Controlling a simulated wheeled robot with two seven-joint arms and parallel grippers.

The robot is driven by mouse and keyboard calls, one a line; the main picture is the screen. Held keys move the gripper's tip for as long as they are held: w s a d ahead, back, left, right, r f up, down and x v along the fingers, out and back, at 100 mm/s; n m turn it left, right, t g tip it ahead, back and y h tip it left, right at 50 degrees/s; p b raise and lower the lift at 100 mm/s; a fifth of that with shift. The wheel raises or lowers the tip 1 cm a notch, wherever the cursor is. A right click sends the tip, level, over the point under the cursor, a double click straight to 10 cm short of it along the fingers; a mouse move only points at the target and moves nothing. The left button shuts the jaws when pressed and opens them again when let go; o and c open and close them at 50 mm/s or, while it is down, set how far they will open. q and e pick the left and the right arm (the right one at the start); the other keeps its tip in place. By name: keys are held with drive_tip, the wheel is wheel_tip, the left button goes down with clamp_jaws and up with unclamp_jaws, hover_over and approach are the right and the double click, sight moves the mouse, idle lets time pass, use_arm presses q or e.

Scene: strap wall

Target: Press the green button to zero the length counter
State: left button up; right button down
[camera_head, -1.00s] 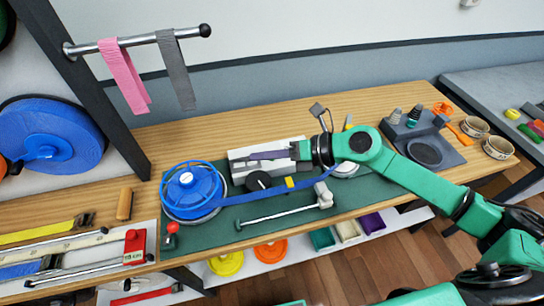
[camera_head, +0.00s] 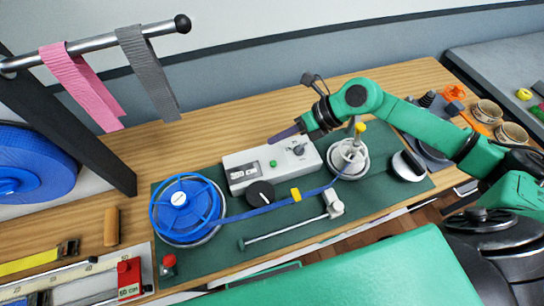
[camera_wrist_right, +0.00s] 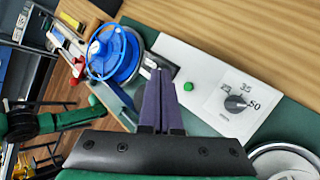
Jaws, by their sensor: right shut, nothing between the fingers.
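The green button (camera_head: 273,163) sits on top of the white counter box (camera_head: 256,158), between a dark display window (camera_head: 240,173) and a dial (camera_head: 298,149). My right gripper (camera_head: 272,140) has slim purple fingers, shut and empty. In the head view its tips appear just above the button, over the box's back edge, and the button is uncovered. In the right wrist view the button (camera_wrist_right: 188,86) lies just right of the fingertips (camera_wrist_right: 160,72), apart from them. The height of the tips over the box is hard to tell. My left gripper is not in view.
A blue strap reel (camera_head: 186,208) stands left of the box, its strap running right past a black knob (camera_head: 260,194) and a yellow clip (camera_head: 295,194). A metal rod with a white block (camera_head: 333,205) lies in front. A round metal spool (camera_head: 348,160) stands to the right.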

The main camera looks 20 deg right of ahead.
drive_tip(key=b, duration=0.3)
hover_over(273, 164)
drive_tip(key=d, duration=0.1)
wheel_tip(273, 164, down, 5)
drive_tip(key=shift+s+d+f, duration=0.1)
wheel_tip(273, 164, down, 3)
drive_tip(key=b, duration=0.3)
drive_tip(key=shift+s+f, duration=0.15)
drive_tip(key=shift+f, duration=0.3)
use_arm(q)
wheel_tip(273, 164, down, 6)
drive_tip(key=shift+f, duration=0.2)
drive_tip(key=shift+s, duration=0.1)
use_arm(e)
drive_tip(key=shift+r, duration=0.1)
idle(0.4)
use_arm(q)
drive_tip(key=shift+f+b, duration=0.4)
drive_tip(key=shift+b, duration=0.2)
use_arm(e)
drive_tip(key=shift+f, duration=0.4)
